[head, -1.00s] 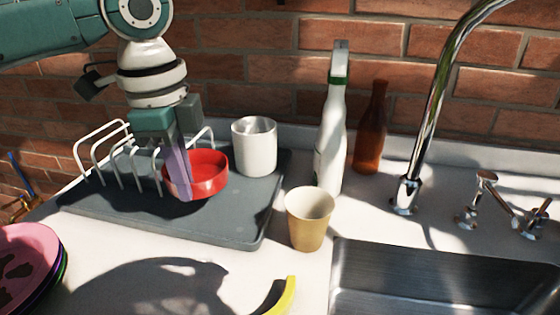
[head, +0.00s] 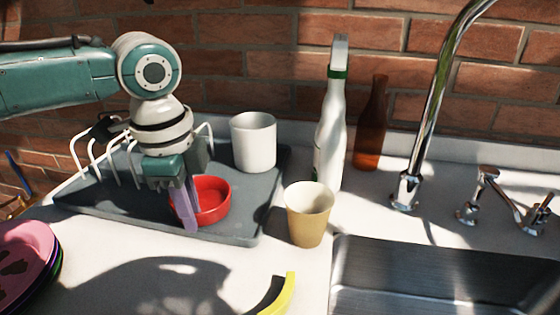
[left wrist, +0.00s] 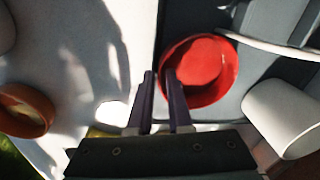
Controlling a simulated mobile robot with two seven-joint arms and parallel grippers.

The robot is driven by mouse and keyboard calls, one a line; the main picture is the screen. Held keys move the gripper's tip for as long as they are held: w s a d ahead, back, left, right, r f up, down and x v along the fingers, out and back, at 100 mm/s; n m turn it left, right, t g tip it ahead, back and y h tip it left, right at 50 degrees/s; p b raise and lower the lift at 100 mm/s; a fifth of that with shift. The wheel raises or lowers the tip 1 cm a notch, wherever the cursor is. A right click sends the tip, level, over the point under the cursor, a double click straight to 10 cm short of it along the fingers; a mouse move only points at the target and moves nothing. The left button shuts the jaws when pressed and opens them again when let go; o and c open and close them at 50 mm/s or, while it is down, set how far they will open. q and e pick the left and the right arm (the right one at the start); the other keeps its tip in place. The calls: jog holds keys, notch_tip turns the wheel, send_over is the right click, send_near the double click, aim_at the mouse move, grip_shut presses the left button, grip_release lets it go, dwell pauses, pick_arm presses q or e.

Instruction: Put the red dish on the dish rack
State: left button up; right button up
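The red dish (head: 214,203) sits upright on the front part of the dark grey dish rack (head: 110,210), in front of the white wire prongs. My left gripper (head: 188,222) points down at the dish's near left edge. In the left wrist view, its two purple fingers (left wrist: 157,85) are a little apart with a gap between them. The right finger overlaps the rim of the red dish (left wrist: 203,68); the other is outside it. No red shows in the gap. The fingers hide part of the dish's side. My right gripper is not in view.
A white mug (head: 254,142) stands on the rack's back right. A tan cup (head: 308,215) stands just right of the rack. A white spray bottle (head: 330,135) and a brown bottle (head: 371,125) are behind.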

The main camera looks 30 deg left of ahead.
pick_arm(q)
jog(key=shift+o, duration=1)
